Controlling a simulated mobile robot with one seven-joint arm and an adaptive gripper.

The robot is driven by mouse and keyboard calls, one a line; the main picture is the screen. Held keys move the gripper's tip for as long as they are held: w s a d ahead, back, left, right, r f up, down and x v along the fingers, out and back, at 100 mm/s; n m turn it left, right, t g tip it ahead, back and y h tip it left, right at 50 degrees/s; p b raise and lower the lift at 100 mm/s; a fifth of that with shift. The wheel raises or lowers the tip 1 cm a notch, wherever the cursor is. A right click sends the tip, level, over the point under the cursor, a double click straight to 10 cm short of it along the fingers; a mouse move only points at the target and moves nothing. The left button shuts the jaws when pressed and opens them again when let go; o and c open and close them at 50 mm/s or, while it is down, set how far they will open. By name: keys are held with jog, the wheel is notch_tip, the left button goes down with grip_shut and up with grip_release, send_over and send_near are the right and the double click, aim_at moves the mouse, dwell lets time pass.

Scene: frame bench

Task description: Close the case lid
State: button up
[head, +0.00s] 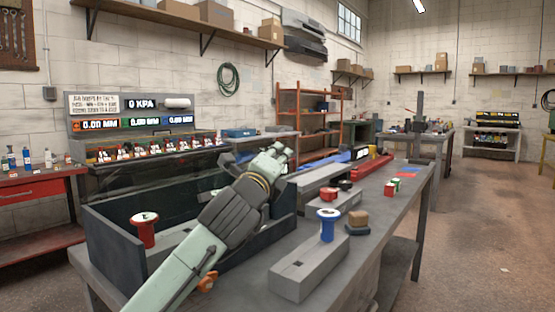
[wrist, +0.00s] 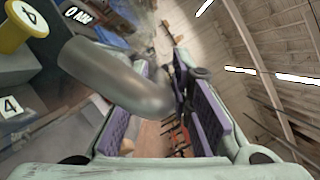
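A dark open-topped case (head: 114,244) stands at the left end of the bench, with a red knob-shaped piece with a white top (head: 145,228) inside. A dark panel (head: 150,170) rises along its back; it looks like the raised lid, but I cannot tell for sure. My gripper (head: 281,152) is above the case's right end, and my arm crosses in front and hides part of the case. In the wrist view my gripper (wrist: 170,120) has its purple-padded fingers apart. A grey curved bar (wrist: 115,78) reaches between them from the left; whether it touches a finger is unclear.
The grey bench (head: 350,255) holds a grey block (head: 300,275), a blue knob-shaped piece (head: 327,225), a small brown block (head: 358,218) and other small parts to the right. A gauge panel (head: 130,115) stands behind. The aisle floor on the right is clear.

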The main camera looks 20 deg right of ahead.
jog(key=v, duration=1.2)
jog(key=shift+c, duration=0.4)
